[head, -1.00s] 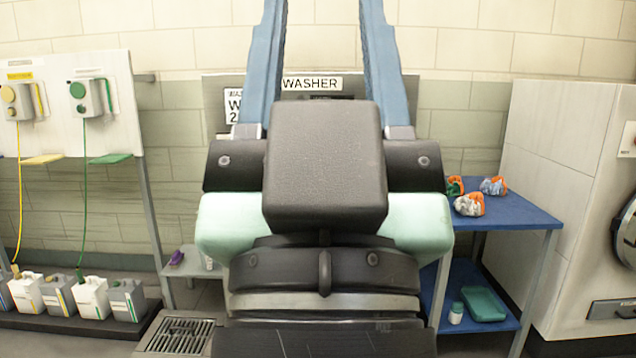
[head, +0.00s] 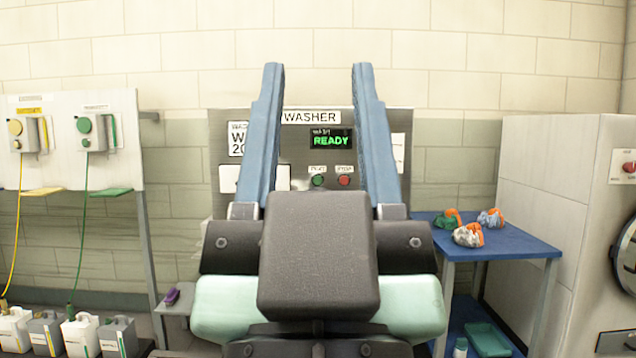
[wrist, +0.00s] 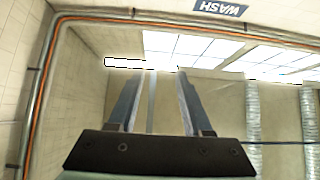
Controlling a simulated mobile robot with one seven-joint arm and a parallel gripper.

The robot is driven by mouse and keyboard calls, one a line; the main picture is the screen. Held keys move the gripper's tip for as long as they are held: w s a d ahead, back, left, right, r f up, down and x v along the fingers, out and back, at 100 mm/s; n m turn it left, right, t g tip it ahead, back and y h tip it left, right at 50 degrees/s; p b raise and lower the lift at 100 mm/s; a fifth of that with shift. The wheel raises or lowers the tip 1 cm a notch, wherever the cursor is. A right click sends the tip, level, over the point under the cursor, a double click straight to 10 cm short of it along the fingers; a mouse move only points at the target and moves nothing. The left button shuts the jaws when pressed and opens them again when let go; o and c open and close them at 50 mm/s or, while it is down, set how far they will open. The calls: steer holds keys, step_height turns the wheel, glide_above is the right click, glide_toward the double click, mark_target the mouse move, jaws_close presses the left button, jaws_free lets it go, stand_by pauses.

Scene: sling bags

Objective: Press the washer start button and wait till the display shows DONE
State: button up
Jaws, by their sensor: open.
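The washer (head: 227,182) stands behind my gripper in the head view, with a "WASHER" sign above it. Its display (head: 332,140) reads READY in green. Below the display are a green button (head: 318,181), which looks like the start button, and a red button (head: 344,181); their small labels are hard to read. My gripper (head: 316,72) points upward in front of the washer. Its two blue fingers are wide apart with nothing between them, and the display and buttons show in the gap. The wrist view shows the open fingers (wrist: 155,75) against the ceiling; the washer is not seen there.
A blue table (head: 510,240) with several small orange, grey and green bundles is at right, beside a large pale machine (head: 560,180). At left, a dispenser panel (head: 112,110) stands above several white and grey jugs. A purple item (head: 172,296) lies on a small shelf.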

steer(key=shift+r+p, duration=0.35)
steer(key=c, duration=0.5)
step_height(320, 180, up, 25)
steer(key=p, duration=2.5)
jaws_close()
steer(key=shift+f, duration=0.15)
steer(key=shift+w, duration=0.1)
